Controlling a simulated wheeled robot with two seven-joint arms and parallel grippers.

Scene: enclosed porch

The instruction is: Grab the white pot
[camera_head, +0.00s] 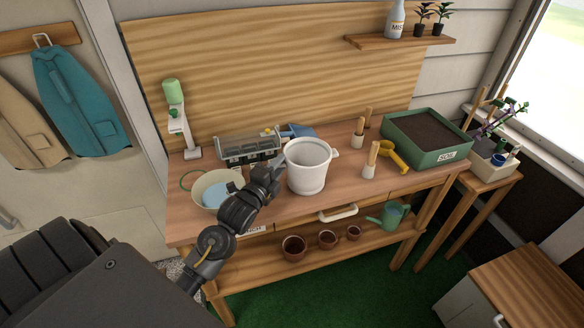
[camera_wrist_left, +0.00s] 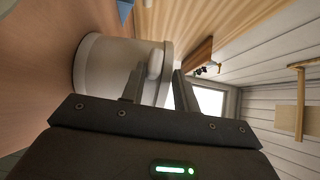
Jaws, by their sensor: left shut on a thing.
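The white pot (camera_head: 309,170) stands upright on the wooden bench, near its middle. It has a small handle on each side of its rim. My left gripper (camera_head: 281,165) is at the pot's left side, at rim height. In the left wrist view the pot (camera_wrist_left: 105,70) lies sideways in the picture, and its near handle (camera_wrist_left: 156,64) sits between the fingers of my left gripper (camera_wrist_left: 158,80). The left gripper is shut on that handle. The pot's left handle is hidden by the gripper in the head view. My right gripper is not in view.
A cream bowl (camera_head: 205,197) stands left of my left gripper. A seedling tray (camera_head: 248,148) and a blue scoop (camera_head: 298,131) lie behind the pot. Wooden-handled tools (camera_head: 370,161), a yellow tool (camera_head: 393,156) and a green soil tray (camera_head: 462,143) are to its right.

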